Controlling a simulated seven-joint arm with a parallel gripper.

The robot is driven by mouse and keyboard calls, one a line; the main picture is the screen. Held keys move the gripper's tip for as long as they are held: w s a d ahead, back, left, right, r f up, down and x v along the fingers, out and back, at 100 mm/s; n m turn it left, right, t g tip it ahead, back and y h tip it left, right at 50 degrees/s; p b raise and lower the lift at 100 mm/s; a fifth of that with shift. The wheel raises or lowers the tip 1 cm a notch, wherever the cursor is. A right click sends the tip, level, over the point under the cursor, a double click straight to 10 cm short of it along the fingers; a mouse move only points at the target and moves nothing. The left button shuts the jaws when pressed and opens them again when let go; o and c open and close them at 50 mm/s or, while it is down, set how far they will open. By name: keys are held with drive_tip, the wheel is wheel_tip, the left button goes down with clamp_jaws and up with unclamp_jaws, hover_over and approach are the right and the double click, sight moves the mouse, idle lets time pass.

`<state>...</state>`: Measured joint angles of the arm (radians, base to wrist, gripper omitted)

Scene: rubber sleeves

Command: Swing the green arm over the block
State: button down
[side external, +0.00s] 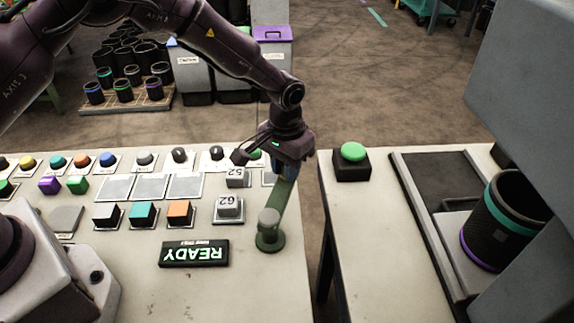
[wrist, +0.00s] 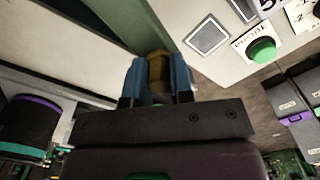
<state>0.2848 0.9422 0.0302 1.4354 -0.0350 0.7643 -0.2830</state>
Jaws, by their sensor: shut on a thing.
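The green arm (side external: 279,205) is a flat bar on a round green pivot with a grey cap, at the right edge of the left-hand table. It points away from the side camera, and its far end is under my gripper (side external: 284,172). In the wrist view, my gripper's blue fingers (wrist: 160,80) are closed around a yellow-brown knob (wrist: 158,66), with a green bar beyond it. I cannot tell which block is meant. The arm lies over neither.
A gap separates this table from the right one, which holds a green button (side external: 352,152) and a banded black sleeve (side external: 505,222).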

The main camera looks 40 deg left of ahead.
drive_tip(key=s+a+n, duration=0.2)
drive_tip(key=s+n, duration=0.1)
drive_tip(key=n, duration=0.1)
drive_tip(key=s+a+n, duration=0.2)
drive_tip(key=n, duration=0.2)
drive_tip(key=s+a+n, duration=0.2)
drive_tip(key=s+n, duration=0.1)
drive_tip(key=shift+s+n, duration=0.3)
drive_tip(key=shift+n, duration=0.1)
drive_tip(key=shift+s+n, duration=1)
drive_tip(key=shift+s, duration=0.1)
drive_tip(key=c, duration=1)
unclamp_jaws()
wheel_tip(320, 180, up, 13)
